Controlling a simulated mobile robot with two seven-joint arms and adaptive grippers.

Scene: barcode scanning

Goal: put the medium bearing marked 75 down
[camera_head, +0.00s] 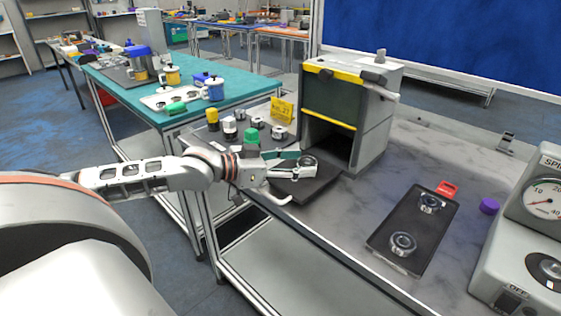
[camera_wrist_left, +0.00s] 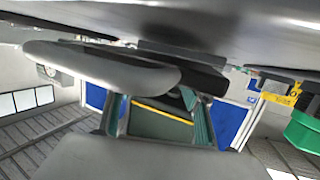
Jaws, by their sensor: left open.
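My left gripper (camera_head: 297,178) is open over the dark pad (camera_head: 318,188) in front of the grey box's opening. A metal ring-shaped bearing (camera_head: 307,160) shows at its upper finger; whether they touch I cannot tell. Two more bearings lie on the black tray at the right, one at the far end (camera_head: 429,203) and one at the near end (camera_head: 403,244). No marking 75 is legible on any bearing. In the left wrist view, my gripper's parts fill the upper middle and no bearing shows clearly. My right gripper is not in view.
The grey box (camera_head: 374,128) with yellow strips stands just behind the gripper. Several small parts, a green piece (camera_head: 251,137) and a yellow sign (camera_head: 283,109) stand to its left. A purple cap (camera_head: 489,206) and a dial machine (camera_head: 535,225) are at the right. The bench between pad and tray is clear.

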